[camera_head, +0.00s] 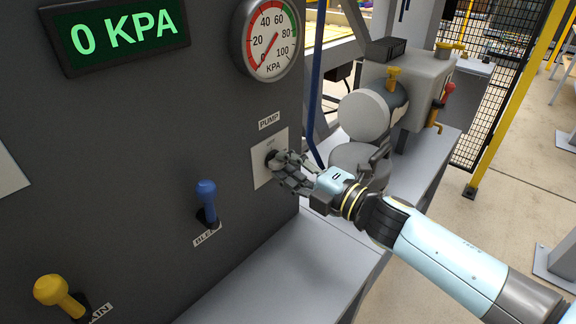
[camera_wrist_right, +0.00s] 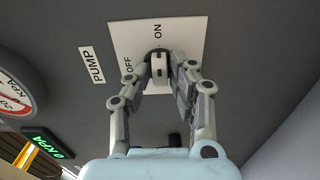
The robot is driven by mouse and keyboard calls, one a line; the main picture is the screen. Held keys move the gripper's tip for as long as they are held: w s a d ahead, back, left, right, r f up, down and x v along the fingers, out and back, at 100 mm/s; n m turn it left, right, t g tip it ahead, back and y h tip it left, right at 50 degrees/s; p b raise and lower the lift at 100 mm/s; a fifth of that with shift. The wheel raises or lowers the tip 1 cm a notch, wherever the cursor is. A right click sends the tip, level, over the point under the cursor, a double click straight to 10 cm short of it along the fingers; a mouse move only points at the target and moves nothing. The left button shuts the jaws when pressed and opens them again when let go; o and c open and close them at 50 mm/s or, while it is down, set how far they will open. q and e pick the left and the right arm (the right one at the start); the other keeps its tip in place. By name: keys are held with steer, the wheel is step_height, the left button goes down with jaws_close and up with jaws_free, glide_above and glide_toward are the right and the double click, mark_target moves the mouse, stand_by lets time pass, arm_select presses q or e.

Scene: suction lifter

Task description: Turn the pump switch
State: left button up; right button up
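The pump switch (camera_head: 271,158) is a dark knob on a white plate (camera_head: 261,177) under the PUMP label, on the grey panel. In the right wrist view the knob (camera_wrist_right: 158,70) shows pale, with OFF and ON printed beside it. My right gripper (camera_head: 277,162) is at the plate. Its fingers (camera_wrist_right: 163,75) close in on both sides of the knob and appear to touch it, partly hiding it. My left gripper is not in view.
A green display (camera_head: 122,32) reads 0 KPA. The gauge (camera_head: 268,40) needle is near 0. A blue lever (camera_head: 206,203) and a yellow lever (camera_head: 58,294) stick out of the panel. A grey ledge (camera_head: 285,270) lies below; a pump unit (camera_head: 375,120) stands behind my right arm.

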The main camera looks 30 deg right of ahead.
steer(key=shift+o, duration=1.2)
steer(key=shift+s, duration=0.15)
steer(key=v, duration=1.1)
steer(key=shift+s+d, duration=0.2)
steer(key=shift+s, duration=0.15)
steer(key=shift+w, duration=0.1)
